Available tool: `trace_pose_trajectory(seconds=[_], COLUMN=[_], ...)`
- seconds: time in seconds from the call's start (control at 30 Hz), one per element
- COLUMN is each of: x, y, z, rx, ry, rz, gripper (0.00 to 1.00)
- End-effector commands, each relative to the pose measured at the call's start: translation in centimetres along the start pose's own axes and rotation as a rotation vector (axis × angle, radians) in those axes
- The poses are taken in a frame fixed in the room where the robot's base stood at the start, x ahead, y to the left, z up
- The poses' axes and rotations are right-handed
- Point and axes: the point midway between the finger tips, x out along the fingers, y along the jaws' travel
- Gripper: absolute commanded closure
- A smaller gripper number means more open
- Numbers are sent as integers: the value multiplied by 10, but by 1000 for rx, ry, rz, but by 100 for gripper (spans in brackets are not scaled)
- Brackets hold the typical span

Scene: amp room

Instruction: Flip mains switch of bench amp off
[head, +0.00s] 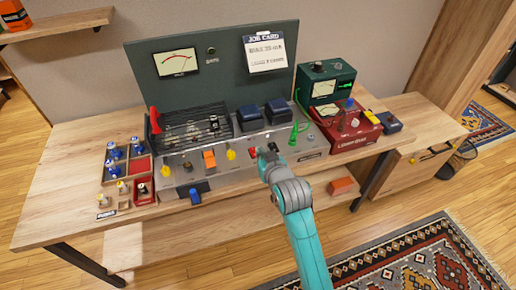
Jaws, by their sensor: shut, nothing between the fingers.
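The bench amp is a silver chassis (225,160) with a row of coloured knobs and switches along its front, black boxes on top and a green back panel (225,60) with a meter. My gripper (268,152) is shut and empty, at the right part of the amp's front, with my teal arm reaching up from below. A small red part (252,151) shows just left of the gripper. I cannot tell whether it is the mains switch, or whether the gripper touches it. My gripper and wrist hide part of the panel there.
A green meter unit (327,82) and a red box (346,128) stand at the right. A green-handled tool (294,134) stands near the gripper.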

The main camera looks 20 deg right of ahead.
Motion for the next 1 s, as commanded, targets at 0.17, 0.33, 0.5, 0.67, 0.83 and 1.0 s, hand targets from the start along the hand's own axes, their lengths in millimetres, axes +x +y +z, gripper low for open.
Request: trace_pose_trajectory(seconds=[0.17, 0.33, 0.5, 0.67, 0.83, 1.0], x=[-30, -46, -52, -52, -52, -52], y=[0, 0, 0, 0, 0, 0], z=[8, 12, 13, 13, 13, 13], rx=[0, 0, 0, 0, 0, 0], ry=[0, 0, 0, 0, 1, 1], rz=[0, 0, 0, 0, 0, 0], gripper=[100, 100, 100, 100, 100, 100])
